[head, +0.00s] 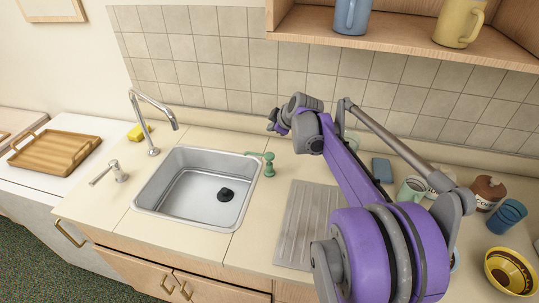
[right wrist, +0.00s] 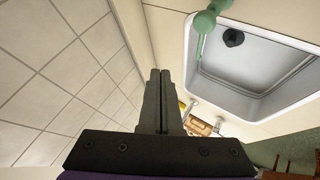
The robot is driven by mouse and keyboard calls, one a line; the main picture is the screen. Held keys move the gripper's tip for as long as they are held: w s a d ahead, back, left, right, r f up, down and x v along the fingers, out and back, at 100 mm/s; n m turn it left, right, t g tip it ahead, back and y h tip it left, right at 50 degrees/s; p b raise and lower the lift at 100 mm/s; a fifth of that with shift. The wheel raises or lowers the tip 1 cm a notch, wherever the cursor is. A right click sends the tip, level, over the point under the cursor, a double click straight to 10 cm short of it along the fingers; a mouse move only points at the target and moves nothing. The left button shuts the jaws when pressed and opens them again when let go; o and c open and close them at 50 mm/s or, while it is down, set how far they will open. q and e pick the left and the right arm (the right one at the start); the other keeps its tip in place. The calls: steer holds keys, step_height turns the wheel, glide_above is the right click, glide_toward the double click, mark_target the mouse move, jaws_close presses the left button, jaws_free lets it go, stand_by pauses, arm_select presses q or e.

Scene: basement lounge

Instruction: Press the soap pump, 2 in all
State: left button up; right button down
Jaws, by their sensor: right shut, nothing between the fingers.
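The green soap pump (head: 267,164) stands on the counter just right of the sink, its spout pointing left over the sink rim. It also shows at the top of the right wrist view (right wrist: 205,22), to the right of and apart from my fingers. My right gripper (head: 271,121) is raised above and behind the pump, close to the tiled wall. Its fingers (right wrist: 160,74) are together with nothing between them. My left gripper is not in view.
The sink (head: 185,188) with a black drain plug (head: 225,194) lies left of the pump. A tall faucet (head: 151,125) and a lever handle (head: 117,173) stand farther left. A shelf (head: 400,37) with mugs hangs above. Cups, a jar and a bowl (head: 510,270) crowd the right counter.

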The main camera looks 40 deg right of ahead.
steer(key=shift+f, duration=0.1)
steer(key=b, duration=0.4)
glide_above(272, 157)
step_height(272, 157, down, 8)
steer(key=shift+r, duration=0.15)
steer(key=shift+f, duration=0.3)
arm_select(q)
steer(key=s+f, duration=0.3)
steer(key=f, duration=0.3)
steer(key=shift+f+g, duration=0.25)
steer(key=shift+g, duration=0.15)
arm_select(e)
steer(key=shift+w+f, duration=0.15)
steer(key=shift+f, duration=0.05)
steer(key=shift+f, duration=0.1)
stand_by(0.3)
arm_select(q)
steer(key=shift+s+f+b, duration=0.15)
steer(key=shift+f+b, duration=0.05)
steer(key=shift+b, duration=0.1)
arm_select(e)
steer(key=shift+f, duration=0.3)
